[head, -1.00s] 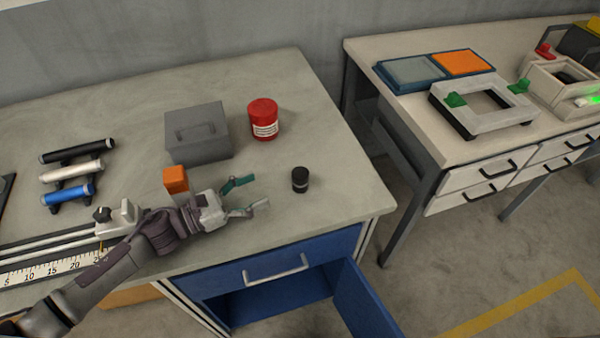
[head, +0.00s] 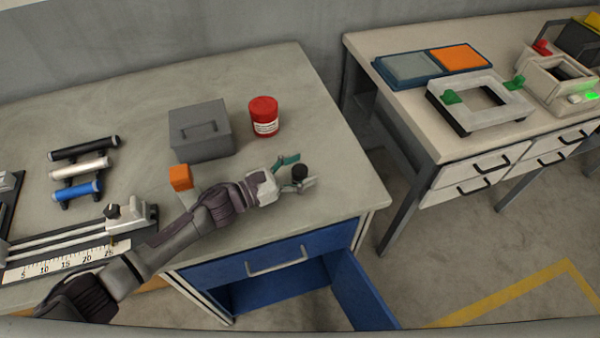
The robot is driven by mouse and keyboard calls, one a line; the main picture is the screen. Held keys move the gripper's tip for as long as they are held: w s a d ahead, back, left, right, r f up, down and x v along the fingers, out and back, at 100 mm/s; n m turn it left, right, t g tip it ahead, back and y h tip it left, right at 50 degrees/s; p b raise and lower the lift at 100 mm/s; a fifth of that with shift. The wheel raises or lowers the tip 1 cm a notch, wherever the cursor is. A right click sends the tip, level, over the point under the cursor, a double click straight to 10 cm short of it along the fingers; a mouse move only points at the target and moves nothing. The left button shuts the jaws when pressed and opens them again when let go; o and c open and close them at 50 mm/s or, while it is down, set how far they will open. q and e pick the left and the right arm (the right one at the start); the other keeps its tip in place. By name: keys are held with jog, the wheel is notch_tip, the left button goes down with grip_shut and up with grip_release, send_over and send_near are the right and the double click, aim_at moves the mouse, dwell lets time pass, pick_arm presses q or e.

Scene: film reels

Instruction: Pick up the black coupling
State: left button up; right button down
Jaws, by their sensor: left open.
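The black coupling (head: 299,172) is a small dark cylinder standing upright near the right end of the grey workbench, in the head view. My left gripper (head: 297,173) is open, with one finger on the far side of the coupling and the other on the near side. The coupling sits between the fingertips, and its lower part is hidden by the near finger. I cannot tell whether either finger touches it. My right gripper is not in view.
A red jar (head: 264,117) and a grey box (head: 201,130) stand behind the arm. An orange block (head: 180,177) is close beside my left arm. The bench edge and an open blue drawer cabinet (head: 272,262) lie in front. Bench space right of the coupling is clear.

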pick_arm(q)
jog(key=c, duration=1.3)
grip_shut()
jog(key=shift+r, duration=0.15)
